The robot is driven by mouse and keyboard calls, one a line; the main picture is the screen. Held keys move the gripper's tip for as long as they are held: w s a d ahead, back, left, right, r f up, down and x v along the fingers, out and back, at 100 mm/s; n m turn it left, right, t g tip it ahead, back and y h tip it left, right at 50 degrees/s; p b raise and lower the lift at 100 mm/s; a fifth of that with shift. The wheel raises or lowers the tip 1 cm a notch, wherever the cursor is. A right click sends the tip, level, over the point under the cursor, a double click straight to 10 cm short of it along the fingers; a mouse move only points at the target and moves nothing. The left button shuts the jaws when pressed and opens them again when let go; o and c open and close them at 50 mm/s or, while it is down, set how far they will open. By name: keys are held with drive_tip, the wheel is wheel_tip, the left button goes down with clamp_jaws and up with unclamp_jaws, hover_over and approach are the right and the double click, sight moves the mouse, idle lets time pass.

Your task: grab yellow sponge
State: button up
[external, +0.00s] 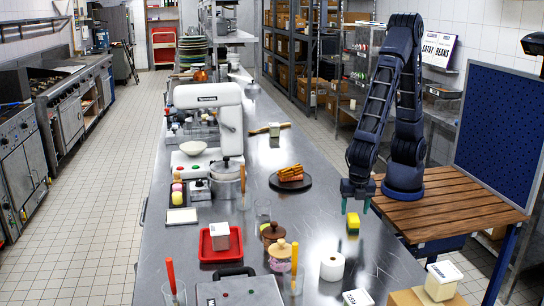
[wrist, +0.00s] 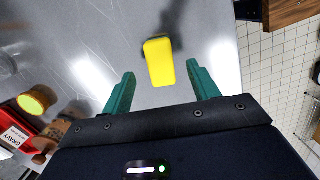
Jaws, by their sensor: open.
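A yellow sponge (external: 353,222) stands on the steel table (external: 250,255) near its right edge. In the wrist view the sponge (wrist: 159,62) is at the upper middle, a little beyond the fingertips and roughly between their lines. My gripper (external: 357,205) is above the table close to the sponge, pointing down. Its green fingers (wrist: 158,76) are spread apart with nothing between them that I can see as held. The sponge appears free of both fingers.
A white paper roll (external: 332,266) stands in front of the sponge. Jars (external: 280,253), a red tray (external: 220,243) and a black plate of food (external: 290,181) are to the left. A wooden side table (external: 440,208) adjoins on the right. The steel around the sponge is clear.

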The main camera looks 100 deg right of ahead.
sight(354, 217)
wheel_tip(354, 217, down, 5)
drive_tip(key=shift+d+r, duration=0.1)
drive_tip(key=shift+d, duration=0.05)
drive_tip(key=shift+c, duration=0.2)
drive_tip(key=c, duration=1)
